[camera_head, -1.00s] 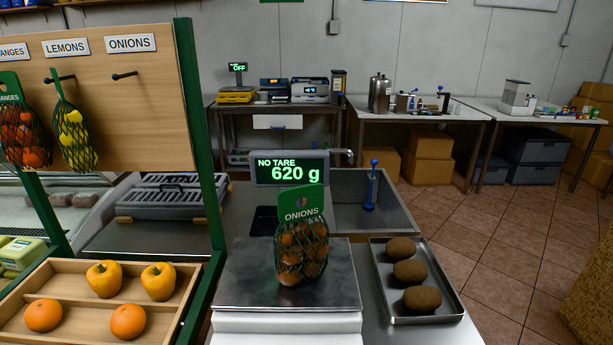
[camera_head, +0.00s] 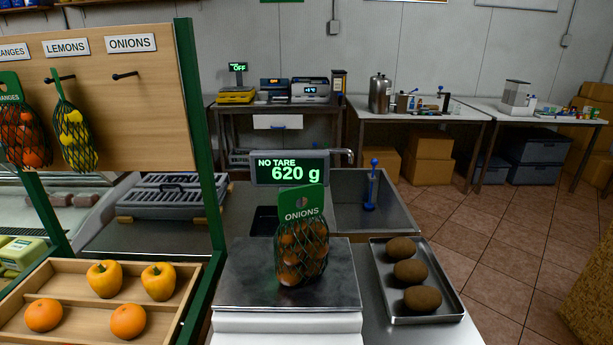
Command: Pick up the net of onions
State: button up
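The net of onions (camera_head: 302,254) stands upright on the steel plate of the scale (camera_head: 245,290), in the middle of the head view. It is a dark green mesh with brownish onions inside and a green card header (camera_head: 300,206) reading ONIONS. The scale's display (camera_head: 290,170) reads NO TARE, 620 g. The peg (camera_head: 124,75) under the ONIONS sign (camera_head: 130,43) on the wooden board is empty. My gripper is not in view.
A metal tray (camera_head: 450,310) with three brown round items lies right of the scale. Left, a green post (camera_head: 200,130) borders the board with hanging nets of oranges (camera_head: 24,135) and lemons (camera_head: 76,135). A wooden crate (camera_head: 75,318) holds peppers and oranges. A sink (camera_head: 390,215) lies behind.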

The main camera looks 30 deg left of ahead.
aim_at(303, 248)
jog(key=j+u, duration=0.1)
jog(key=j, duration=0.75)
jog(key=i+j+u, duration=0.1)
jog(key=j, duration=0.8)
jog(key=j+u, duration=0.1)
jog(key=j, duration=0.75)
jog(key=i, duration=0.05)
